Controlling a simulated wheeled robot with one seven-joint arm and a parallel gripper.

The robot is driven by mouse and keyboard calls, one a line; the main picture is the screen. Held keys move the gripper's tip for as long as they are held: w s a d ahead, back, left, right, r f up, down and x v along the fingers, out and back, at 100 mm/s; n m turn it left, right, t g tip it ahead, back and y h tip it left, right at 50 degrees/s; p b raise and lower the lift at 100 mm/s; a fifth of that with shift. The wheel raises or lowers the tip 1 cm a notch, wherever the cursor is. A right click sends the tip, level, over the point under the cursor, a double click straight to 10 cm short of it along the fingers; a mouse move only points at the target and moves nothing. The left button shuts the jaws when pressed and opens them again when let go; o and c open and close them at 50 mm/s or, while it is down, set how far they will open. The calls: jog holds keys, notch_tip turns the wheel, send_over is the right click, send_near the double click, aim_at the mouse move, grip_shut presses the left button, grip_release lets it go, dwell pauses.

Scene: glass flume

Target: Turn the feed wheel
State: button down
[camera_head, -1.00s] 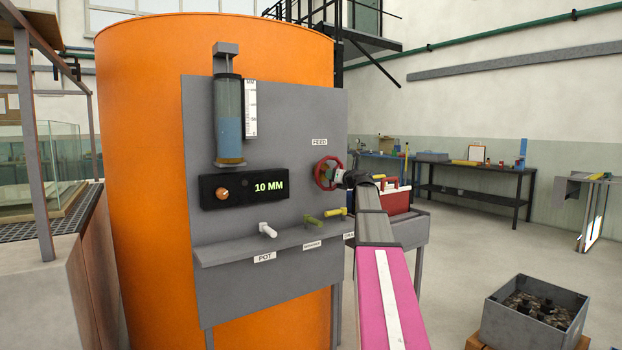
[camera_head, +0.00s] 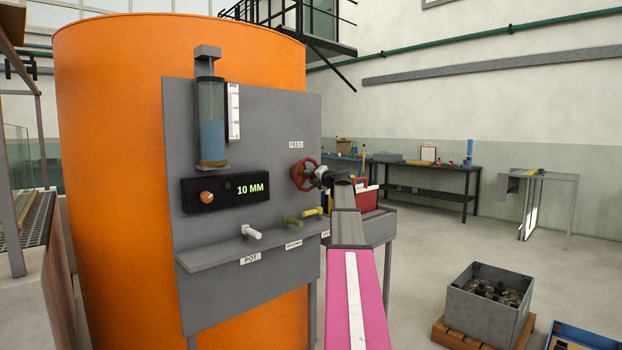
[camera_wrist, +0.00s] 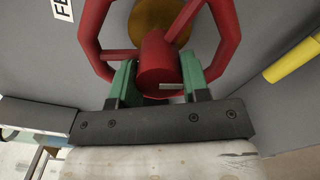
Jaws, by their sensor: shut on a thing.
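The red feed wheel (camera_head: 303,174) is on the grey panel under the FEED label (camera_head: 296,145), in front of the orange tank. My gripper (camera_head: 316,176) is at the wheel's right side in the head view. In the wrist view, the gripper's green fingers (camera_wrist: 160,82) stand on both sides of the wheel's red round hub or knob (camera_wrist: 156,62), shut on it. The rim and spokes of the wheel (camera_wrist: 92,35) show around it. A brownish disc (camera_wrist: 160,18) shows behind the hub. The display (camera_head: 250,189) reads 10 MM.
A ledge (camera_head: 215,262) below carries a white peg (camera_head: 251,232), an olive peg (camera_head: 292,221) and a yellow peg (camera_head: 312,211). A liquid cylinder (camera_head: 211,120) is above the display. A grey crate (camera_head: 488,308) stands on the floor at right, with open floor behind it.

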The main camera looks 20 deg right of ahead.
jog(key=shift+m, duration=0.4)
jog(key=c, duration=0.6)
grip_release()
jog(key=v, duration=1)
jog(key=shift+s+d, duration=0.1)
jog(key=shift+s, duration=0.25)
